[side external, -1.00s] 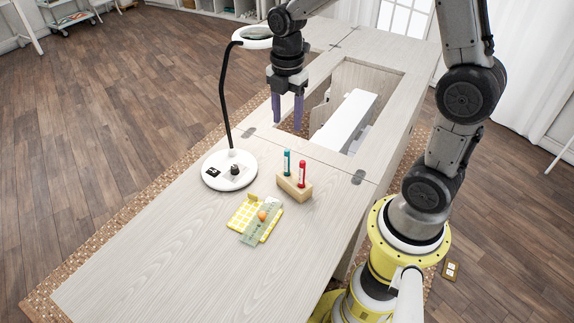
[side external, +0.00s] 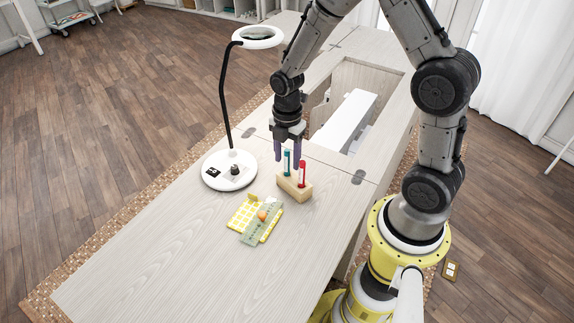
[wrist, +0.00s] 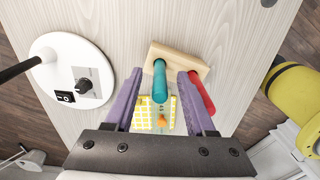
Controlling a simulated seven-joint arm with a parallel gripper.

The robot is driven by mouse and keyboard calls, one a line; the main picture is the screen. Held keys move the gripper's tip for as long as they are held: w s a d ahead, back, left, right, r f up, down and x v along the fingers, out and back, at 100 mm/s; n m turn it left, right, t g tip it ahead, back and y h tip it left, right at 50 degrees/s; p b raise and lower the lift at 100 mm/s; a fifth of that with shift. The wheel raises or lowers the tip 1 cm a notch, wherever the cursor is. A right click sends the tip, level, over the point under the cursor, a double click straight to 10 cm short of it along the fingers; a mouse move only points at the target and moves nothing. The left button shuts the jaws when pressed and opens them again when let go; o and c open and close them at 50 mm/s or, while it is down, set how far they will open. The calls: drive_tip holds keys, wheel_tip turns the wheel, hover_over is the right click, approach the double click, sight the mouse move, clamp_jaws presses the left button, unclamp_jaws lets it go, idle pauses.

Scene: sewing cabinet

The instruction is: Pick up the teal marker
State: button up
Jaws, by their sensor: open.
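The teal marker (side external: 287,162) stands upright in a small wooden block (side external: 295,187), left of a red marker (side external: 302,173). My gripper (side external: 288,155) points down over the block, open, with its purple fingertips near the height of the marker tops. In the wrist view the teal marker (wrist: 159,82) lies between the two open fingers (wrist: 158,90), apart from both. The red marker (wrist: 202,92) shows there just outside the right finger, partly hidden by it. The wooden block (wrist: 180,58) shows beyond the fingers.
A lamp with a round white base (side external: 229,170) and a thin black stem stands left of the block. A yellow grid pad with a grey-green piece (side external: 262,224) and an orange ball (side external: 262,216) lie in front. The cabinet opening (side external: 345,110) is behind. The front tabletop is clear.

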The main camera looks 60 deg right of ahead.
drive_tip(key=shift+f, duration=0.5)
clamp_jaws()
drive_tip(key=shift+r, duration=0.1)
